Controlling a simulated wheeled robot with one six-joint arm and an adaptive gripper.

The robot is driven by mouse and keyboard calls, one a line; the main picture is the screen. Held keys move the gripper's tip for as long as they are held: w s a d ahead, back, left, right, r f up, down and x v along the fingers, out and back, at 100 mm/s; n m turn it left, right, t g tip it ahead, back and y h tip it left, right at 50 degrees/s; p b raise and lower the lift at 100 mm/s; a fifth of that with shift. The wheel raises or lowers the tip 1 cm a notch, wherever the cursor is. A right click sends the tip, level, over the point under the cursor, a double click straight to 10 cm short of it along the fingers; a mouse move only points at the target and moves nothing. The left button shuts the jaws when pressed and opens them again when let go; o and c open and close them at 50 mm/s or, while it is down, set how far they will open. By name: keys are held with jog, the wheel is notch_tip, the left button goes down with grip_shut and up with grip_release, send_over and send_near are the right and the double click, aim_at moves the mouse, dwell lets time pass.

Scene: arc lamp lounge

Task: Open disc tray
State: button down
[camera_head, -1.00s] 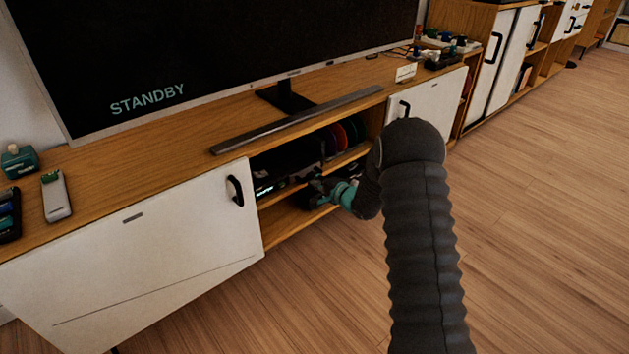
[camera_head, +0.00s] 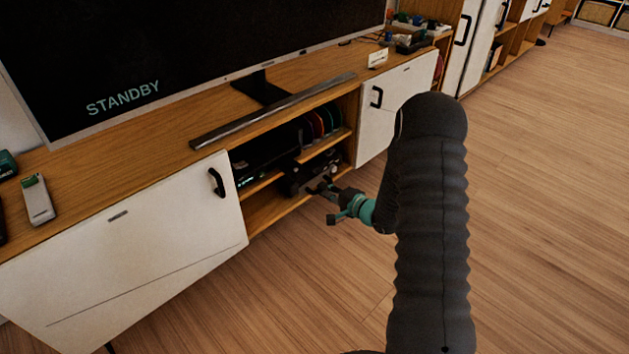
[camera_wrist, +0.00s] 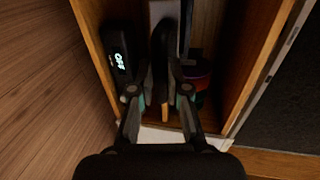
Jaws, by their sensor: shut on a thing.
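A black player (camera_head: 262,160) with a small lit display sits at the left of the cabinet's upper open shelf. I cannot make out a disc tray on it. My gripper (camera_head: 324,189) is just outside the open shelves, to the right of the player. In the wrist view my gripper (camera_wrist: 173,50) has its two dark fingers close together, near the edge of the shelf board. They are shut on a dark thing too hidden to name. A black device (camera_wrist: 118,50) with a lit "OFF" display is left of the fingers.
Red and green rounded items (camera_head: 320,122) stand at the upper shelf's right. White doors flank the shelves, the left one (camera_head: 140,245) and the right one (camera_head: 400,105). A grey soundbar (camera_head: 275,108) lies above, before the TV reading STANDBY. The wooden floor (camera_head: 540,200) is clear.

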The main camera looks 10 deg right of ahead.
jog(key=shift+s+d, duration=0.35)
jog(key=shift+s, duration=0.1)
jog(key=c, duration=1.1)
grip_release()
jog(key=shift+c, duration=0.2)
jog(key=v, duration=1.2)
